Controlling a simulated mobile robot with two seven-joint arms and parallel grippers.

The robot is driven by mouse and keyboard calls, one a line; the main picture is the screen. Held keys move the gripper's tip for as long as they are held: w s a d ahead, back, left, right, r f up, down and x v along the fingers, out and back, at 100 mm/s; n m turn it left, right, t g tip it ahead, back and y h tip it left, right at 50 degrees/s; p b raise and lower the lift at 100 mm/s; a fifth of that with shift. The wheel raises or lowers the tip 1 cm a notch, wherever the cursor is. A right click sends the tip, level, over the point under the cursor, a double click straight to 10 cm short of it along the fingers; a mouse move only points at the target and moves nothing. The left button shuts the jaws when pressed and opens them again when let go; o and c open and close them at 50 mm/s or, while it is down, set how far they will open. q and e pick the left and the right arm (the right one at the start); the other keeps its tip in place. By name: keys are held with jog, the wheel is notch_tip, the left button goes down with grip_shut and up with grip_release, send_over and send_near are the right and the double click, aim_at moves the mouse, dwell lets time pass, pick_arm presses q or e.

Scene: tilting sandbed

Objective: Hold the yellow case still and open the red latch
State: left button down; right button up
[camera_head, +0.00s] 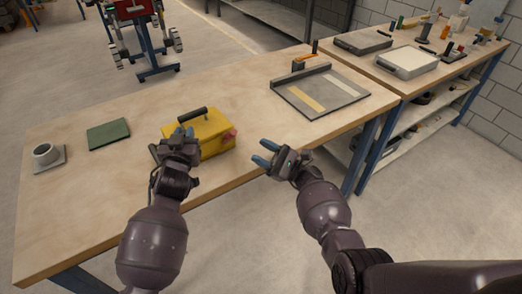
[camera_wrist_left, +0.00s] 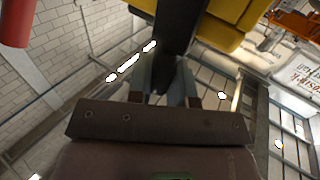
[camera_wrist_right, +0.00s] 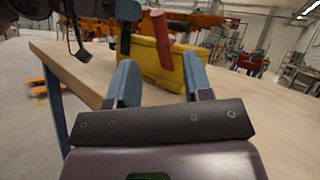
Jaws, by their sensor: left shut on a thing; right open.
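The yellow case (camera_head: 213,134) stands on the wooden table with its black handle (camera_head: 193,114) on top. The red latch (camera_head: 230,134) is on its right side; in the right wrist view it is a red bar (camera_wrist_right: 161,40) against the case (camera_wrist_right: 154,66). My left gripper (camera_head: 181,134) is at the case's left, shut on the dark handle, which runs between its fingers in the left wrist view (camera_wrist_left: 174,50); the exact grip is partly hidden. My right gripper (camera_head: 265,154) is open and empty, right of the case and apart from the latch.
A green book (camera_head: 108,133) and a grey cup (camera_head: 46,152) on a small plate lie to the left. A grey board (camera_head: 322,94) with strips lies at the back right. A second table (camera_head: 432,70) with trays stands beyond. Bare tabletop separates the case and board.

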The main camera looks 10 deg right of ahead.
jog(key=shift+r, duration=0.1)
jog(key=shift+c, duration=1.1)
jog(key=w+r, duration=0.1)
jog(key=w+r+n+g, duration=0.1)
jog(key=r, duration=0.1)
jog(key=w+r+n+g, duration=0.1)
jog(key=r, duration=0.1)
jog(key=shift+w+a+y, duration=0.15)
jog(key=shift+a+y, duration=0.1)
jog(key=shift+y, duration=0.15)
grip_shut()
jog(key=w+a+r+n+g+h, duration=0.1)
jog(key=w+r+n+g+h, duration=0.35)
jog(key=r+n, duration=0.45)
jog(key=w+a+r+n+g+h, duration=0.2)
jog(key=w+r+n+g+h, duration=0.35)
jog(key=n, duration=0.55)
jog(key=n+g+h, duration=0.1)
jog(key=n+h, duration=0.4)
jog(key=n, duration=0.6)
send_near(230, 136)
jog(key=w+f, duration=0.3)
jog(key=f, duration=0.2)
jog(key=shift+s+a+f, duration=0.15)
jog(key=shift+s+a, duration=0.4)
jog(key=shift+a, duration=0.15)
jog(key=shift+s+a+f, duration=0.15)
jog(key=shift+s+a, duration=0.4)
jog(key=shift+a, duration=0.2)
